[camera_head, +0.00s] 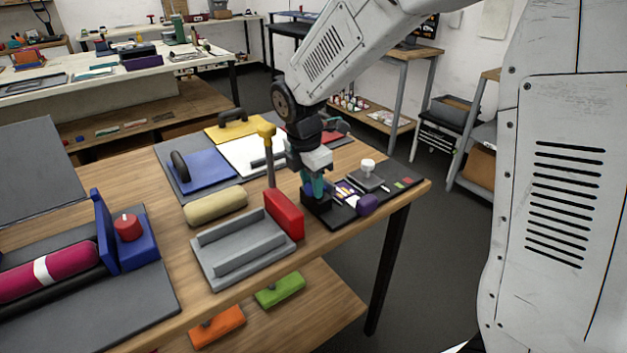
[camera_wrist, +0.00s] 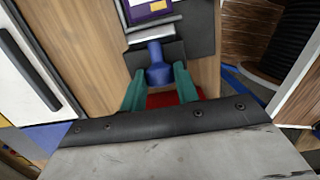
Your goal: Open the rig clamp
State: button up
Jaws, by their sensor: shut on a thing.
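My gripper (camera_head: 316,186) is low over the near left end of a dark board with a printed card (camera_head: 350,192). Its teal fingers are shut on a blue handle, which shows between them in the wrist view (camera_wrist: 158,68). The handle joins a dark block (camera_wrist: 138,56) with a pale metal strip beside the card's purple frame (camera_wrist: 150,10). This looks like the rig clamp, though no label confirms it. In the head view the dark block (camera_head: 317,206) is partly hidden by my fingers. I cannot tell how far the clamp is open.
A purple knob (camera_head: 367,204) and a white-knobbed stamp (camera_head: 367,173) are to the right. The table's right edge is near.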

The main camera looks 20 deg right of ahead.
aim_at(308, 190)
jog(key=o, duration=1)
jog(key=shift+c, duration=0.2)
jog(key=r, duration=0.5)
jog(key=a+r, duration=0.1)
jog(key=r, duration=0.1)
jog(key=shift+s+r, duration=0.15)
jog(key=shift+r, duration=0.25)
jog(key=shift+s, duration=0.1)
jog(key=s+d+r+m, duration=0.3)
jog(key=s+m, duration=0.2)
jog(key=s, duration=0.1)
jog(key=s+d+r+m, duration=0.2)
jog(key=s+d+m, duration=0.1)
jog(key=s+m, duration=0.3)
jog(key=s+d+f+m+y, duration=0.1)
jog(key=s+d+m, duration=0.2)
jog(key=s+m, duration=0.7)
jog(key=s, duration=0.6)
jog(key=shift+d+f+m+t+y, duration=0.2)
jog(key=shift+f+m+t+y, duration=0.1)
jog(key=shift+t, duration=0.1)
